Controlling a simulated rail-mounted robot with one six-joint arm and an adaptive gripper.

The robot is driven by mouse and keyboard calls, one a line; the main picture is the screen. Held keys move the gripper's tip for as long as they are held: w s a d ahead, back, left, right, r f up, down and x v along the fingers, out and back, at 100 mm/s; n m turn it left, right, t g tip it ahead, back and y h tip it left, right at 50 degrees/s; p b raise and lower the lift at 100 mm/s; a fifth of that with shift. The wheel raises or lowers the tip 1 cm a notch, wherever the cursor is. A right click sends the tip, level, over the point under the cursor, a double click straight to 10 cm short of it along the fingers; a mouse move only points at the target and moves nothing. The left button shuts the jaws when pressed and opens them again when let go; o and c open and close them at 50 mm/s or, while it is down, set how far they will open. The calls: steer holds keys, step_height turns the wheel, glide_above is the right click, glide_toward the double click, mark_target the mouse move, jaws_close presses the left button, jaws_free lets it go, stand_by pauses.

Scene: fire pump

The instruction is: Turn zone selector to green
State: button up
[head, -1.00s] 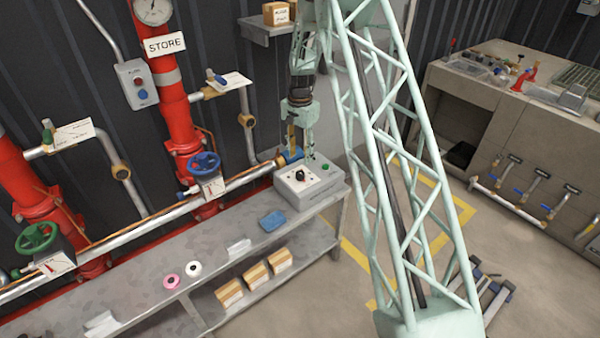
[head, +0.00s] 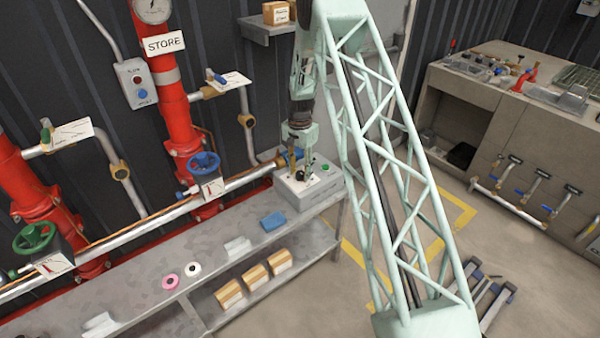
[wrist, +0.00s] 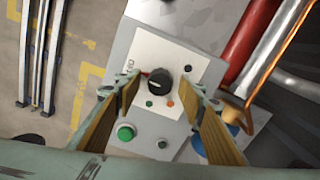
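The zone selector is a black round knob (wrist: 159,82) on the white face plate of a grey control box (head: 308,192). In the wrist view a green dot and an orange dot mark the plate below the knob. I cannot read clearly where the knob points. My gripper (wrist: 160,110) is open, with its wood-coloured fingers on either side of the knob's line, apart from it. In the head view my gripper (head: 301,172) is just above the box. A green button (wrist: 125,132) sits on the same box, near the left finger.
A red pipe (wrist: 248,45) and silver pipes run beside the box. A blue valve wheel (head: 204,163) stands to its left. A blue tray (head: 273,221) and small boxes (head: 255,277) are on the bench and its lower shelf.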

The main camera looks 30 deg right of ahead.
steer(key=shift+c, duration=0.9)
steer(key=c, duration=0.7)
steer(key=shift+n, duration=0.5)
steer(key=n, duration=0.3)
steer(key=shift+b, duration=0.3)
steer(key=n, duration=0.3)
steer(key=shift+n, duration=0.4)
steer(key=n, duration=0.5)
steer(key=shift+b, duration=0.35)
steer(key=shift+n, duration=2.5)
